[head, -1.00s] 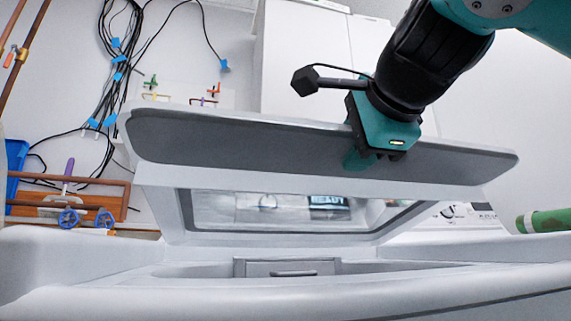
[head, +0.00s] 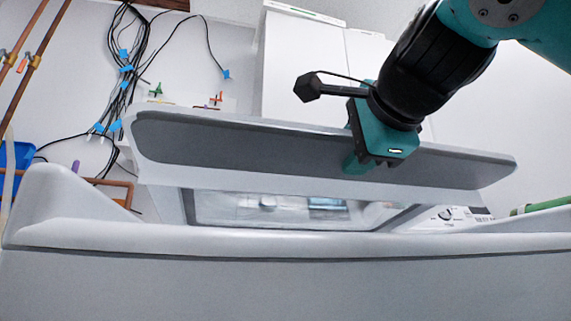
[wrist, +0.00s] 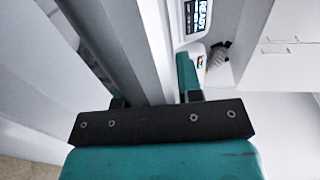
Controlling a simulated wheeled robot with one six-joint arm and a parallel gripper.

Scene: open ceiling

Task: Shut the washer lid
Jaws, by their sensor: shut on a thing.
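The washer lid (head: 250,145) stands raised and tilted above the washer (head: 290,280), its dark grey strip facing me. A window pane (head: 290,208) shows below that strip. My gripper (head: 359,160) is shut on the lid's upper edge, right of its middle. In the wrist view the lid (wrist: 147,45) runs as a pale slab between the two fingers of my gripper (wrist: 152,92). The washer opening is hidden behind the front rim.
White cabinets (head: 300,65) stand behind the lid. Black cables (head: 130,60) with blue tags and copper pipes (head: 30,65) are on the left wall. A blue bin (head: 18,160) is at the far left.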

